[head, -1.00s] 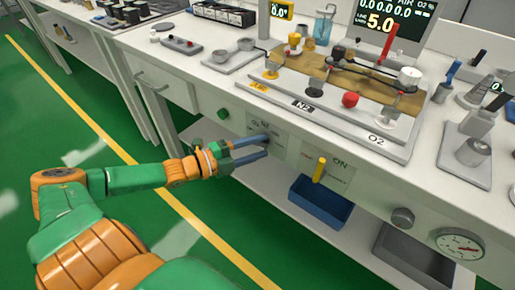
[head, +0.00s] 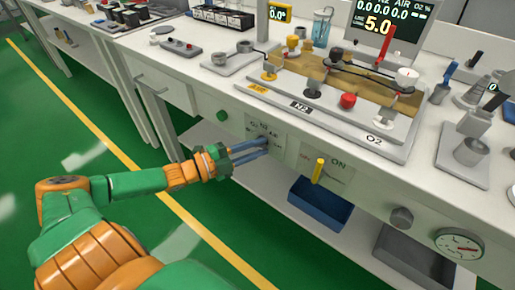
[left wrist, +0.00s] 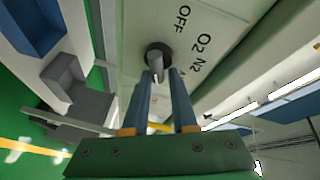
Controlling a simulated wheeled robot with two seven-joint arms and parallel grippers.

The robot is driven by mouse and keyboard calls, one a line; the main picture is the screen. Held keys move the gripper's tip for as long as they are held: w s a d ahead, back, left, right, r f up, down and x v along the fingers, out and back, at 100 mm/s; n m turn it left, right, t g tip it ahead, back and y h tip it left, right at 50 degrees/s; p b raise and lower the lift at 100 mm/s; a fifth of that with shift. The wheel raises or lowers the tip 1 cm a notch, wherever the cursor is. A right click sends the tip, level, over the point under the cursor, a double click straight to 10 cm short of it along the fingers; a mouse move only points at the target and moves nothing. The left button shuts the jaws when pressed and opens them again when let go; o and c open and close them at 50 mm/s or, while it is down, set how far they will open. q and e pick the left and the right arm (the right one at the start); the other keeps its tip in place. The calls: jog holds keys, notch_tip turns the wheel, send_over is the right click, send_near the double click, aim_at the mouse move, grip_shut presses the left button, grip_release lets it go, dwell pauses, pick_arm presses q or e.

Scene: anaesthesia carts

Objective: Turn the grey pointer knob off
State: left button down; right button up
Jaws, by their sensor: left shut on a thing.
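The grey pointer knob (left wrist: 156,62) sits on a dark round base on the pale front panel (left wrist: 190,30) in the left wrist view. "OFF", "O2" and "N2" are printed beside it. My left gripper (left wrist: 162,74) is shut on the knob, with one blue finger on each side. In the head view my left gripper (head: 266,144) reaches the panel marked with N2 and AIR, and its fingers largely hide the knob. I cannot tell clearly which label the pointer faces. My right gripper is not in view.
Right of the gripper, a yellow lever (head: 318,170) stands out beside an "ON" label. A green button (head: 222,115) is to the left. A round grey knob (head: 402,217) and a gauge (head: 460,244) are farther right. A blue bin (head: 320,205) sits on the shelf below.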

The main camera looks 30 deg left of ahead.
pick_arm(q)
jog(key=n+t+y, duration=0.2)
jog(key=n+y, duration=0.2)
jog(key=n, duration=0.7)
jog(key=a+n+t+y+p, duration=0.1)
jog(key=n+y, duration=0.3)
jog(key=n, duration=0.8)
jog(key=f+n+t+y+p, duration=0.1)
jog(key=n+t+y, duration=0.2)
jog(key=n, duration=0.8)
jog(key=shift+s+a+f+n+y, duration=0.1)
jog(key=shift+a+n+y, duration=0.25)
jog(key=shift+y, duration=0.55)
jog(key=shift+f+n+g+y+p, duration=0.1)
jog(key=shift+n+g+y+p, duration=0.35)
jog(key=shift+n, duration=0.75)
jog(key=shift+f+n+g+y+p, duration=0.1)
jog(key=shift+n+g+y+p, duration=0.3)
jog(key=shift+n, duration=0.75)
